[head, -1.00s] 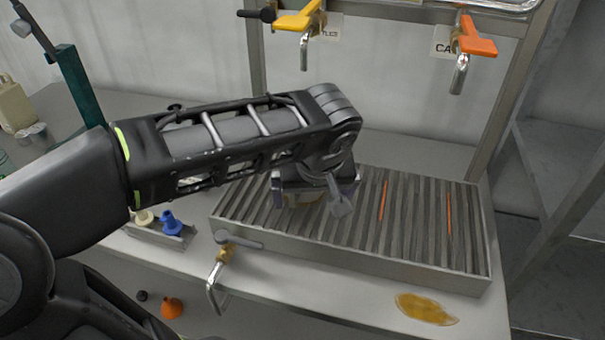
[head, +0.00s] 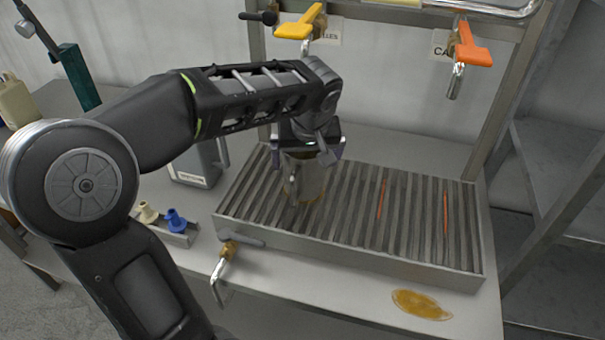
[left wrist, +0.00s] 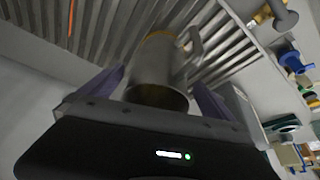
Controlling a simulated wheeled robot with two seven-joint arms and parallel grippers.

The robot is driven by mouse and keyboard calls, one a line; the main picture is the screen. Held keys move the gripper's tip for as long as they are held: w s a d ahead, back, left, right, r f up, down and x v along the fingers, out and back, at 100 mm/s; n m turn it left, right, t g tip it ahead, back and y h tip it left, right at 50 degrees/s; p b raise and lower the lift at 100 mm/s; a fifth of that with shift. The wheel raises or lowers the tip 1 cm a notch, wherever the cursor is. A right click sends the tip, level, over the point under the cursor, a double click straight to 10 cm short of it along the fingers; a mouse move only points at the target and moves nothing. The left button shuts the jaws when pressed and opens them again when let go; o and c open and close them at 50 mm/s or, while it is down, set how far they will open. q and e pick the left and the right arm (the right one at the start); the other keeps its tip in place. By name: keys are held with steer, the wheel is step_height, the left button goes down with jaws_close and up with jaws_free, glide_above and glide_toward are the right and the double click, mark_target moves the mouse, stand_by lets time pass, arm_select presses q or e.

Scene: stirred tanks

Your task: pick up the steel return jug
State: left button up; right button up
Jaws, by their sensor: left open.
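The steel return jug (head: 311,183) stands on the slatted drain grate, with a brownish tint near its foot. In the left wrist view the jug (left wrist: 157,68) shows as a grey metal cylinder with its handle to the right. My left gripper (head: 307,150) is open at the top of the jug. In the left wrist view the gripper (left wrist: 155,88) has one finger on each side of the jug's near end, with gaps showing. In the head view the gripper hides the jug's rim. My right gripper is not in view.
The grate (head: 350,256) has two orange strips. An amber puddle (head: 421,304) lies in front. Yellow (head: 298,27) and orange (head: 470,50) valve taps hang above. A front tap (head: 226,262), a holder with blue (head: 176,220) and cream pieces, and a grey container (head: 193,168) stand left.

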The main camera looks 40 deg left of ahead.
arm_select(q)
steer(key=x, duration=0.3)
steer(key=p+x, duration=0.1)
steer(key=x, duration=0.1)
steer(key=shift+w+a, duration=0.35)
steer(key=shift+c, duration=0.3)
steer(key=c, duration=1.5)
